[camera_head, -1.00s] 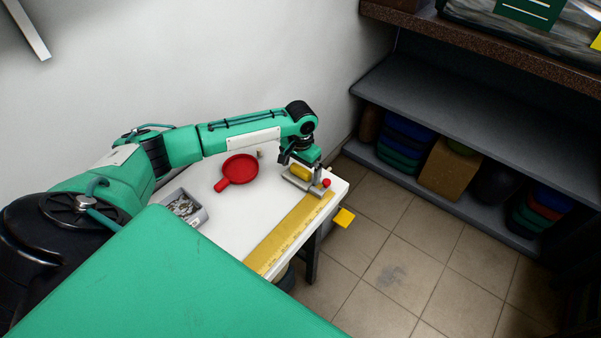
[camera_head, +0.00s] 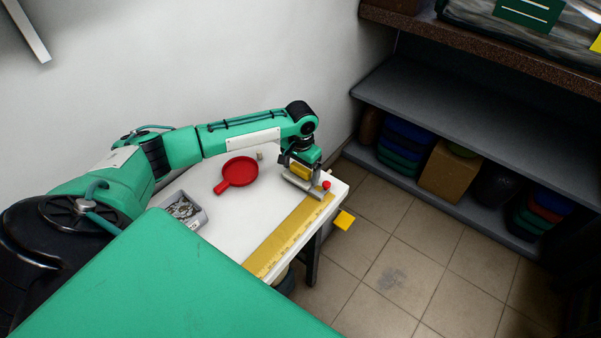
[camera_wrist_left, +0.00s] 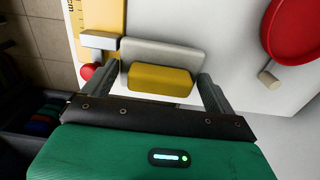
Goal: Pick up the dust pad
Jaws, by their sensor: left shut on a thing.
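The dust pad is a grey block with a yellow grip (camera_head: 300,170) on top, at the far right end of the white table. In the left wrist view its grey body (camera_wrist_left: 160,53) and yellow grip (camera_wrist_left: 160,79) lie between my two fingers. My left gripper (camera_head: 299,168) points down and is shut on the dust pad. I cannot tell whether the pad touches the table. The gripper partly hides it in the head view. My right gripper is not in view.
A red pan (camera_head: 238,172), a grey tray of small parts (camera_head: 187,211) and a yellow ruler (camera_head: 290,236) lie on the white table (camera_head: 235,220). A wall stands behind; shelves (camera_head: 470,120) stand right.

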